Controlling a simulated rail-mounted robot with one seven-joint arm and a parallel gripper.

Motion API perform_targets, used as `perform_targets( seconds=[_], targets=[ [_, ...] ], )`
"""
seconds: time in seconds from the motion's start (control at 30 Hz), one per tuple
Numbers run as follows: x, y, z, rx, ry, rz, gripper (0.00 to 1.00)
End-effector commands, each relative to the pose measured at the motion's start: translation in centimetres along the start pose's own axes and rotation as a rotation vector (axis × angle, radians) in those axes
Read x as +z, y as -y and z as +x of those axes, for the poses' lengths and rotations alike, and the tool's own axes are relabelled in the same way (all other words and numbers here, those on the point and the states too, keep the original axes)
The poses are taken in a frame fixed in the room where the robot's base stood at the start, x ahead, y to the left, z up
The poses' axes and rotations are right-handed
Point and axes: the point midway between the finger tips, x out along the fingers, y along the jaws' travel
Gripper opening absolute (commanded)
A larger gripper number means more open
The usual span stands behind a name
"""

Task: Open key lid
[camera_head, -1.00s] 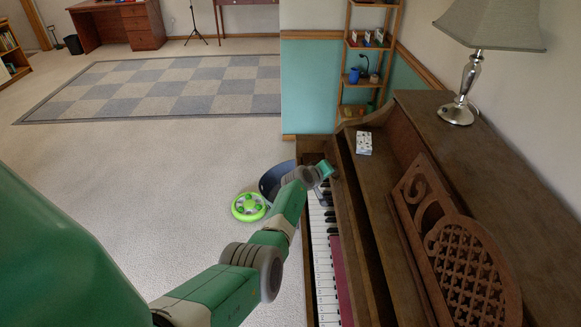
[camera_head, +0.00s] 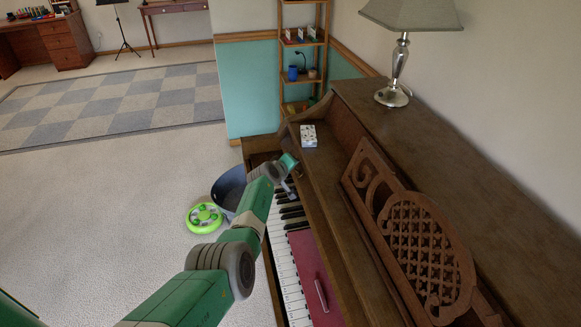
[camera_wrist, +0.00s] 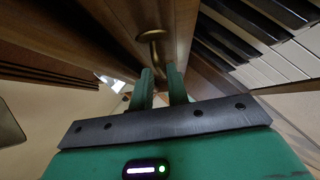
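The upright piano (camera_head: 440,150) stands at the right with its white and black keys (camera_head: 284,262) exposed. The key lid cannot be clearly told apart from the brown wooden ledge above the keys. In the wrist view, a brass knob (camera_wrist: 151,37) sticks out from a wooden board just beyond my fingertips. My gripper (camera_wrist: 161,72) has its two green fingers apart, with nothing seen between them; whether they touch the knob cannot be told. In the head view my gripper (camera_head: 292,172) is at the far end of the keyboard, its fingers mostly hidden.
A red panel (camera_head: 312,265) with a pale bar covers some near keys. A white patterned box (camera_head: 309,136), carved music stand (camera_head: 425,250) and lamp (camera_head: 394,92) are on the piano. A dark basin (camera_head: 229,187) and green disc (camera_head: 204,218) lie left.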

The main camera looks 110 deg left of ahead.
Motion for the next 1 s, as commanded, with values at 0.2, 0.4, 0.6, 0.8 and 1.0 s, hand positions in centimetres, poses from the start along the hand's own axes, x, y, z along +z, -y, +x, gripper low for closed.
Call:
perform_targets(
  seconds=[0.2,0.4,0.6,0.8,1.0],
  targets=[
    [0.1,0.2,0.0,-0.003,0.003,0.001,0.29],
    [0.1,0.0,-0.7,-0.004,0.005,0.001,0.29],
    [0.0,-0.3,-4.0,-0.004,0.004,0.001,0.29],
    [0.1,0.0,-6.9,-0.004,0.004,0.001,0.29],
    [0.2,0.1,-7.9,-0.003,0.004,0.002,0.29]
  ],
)
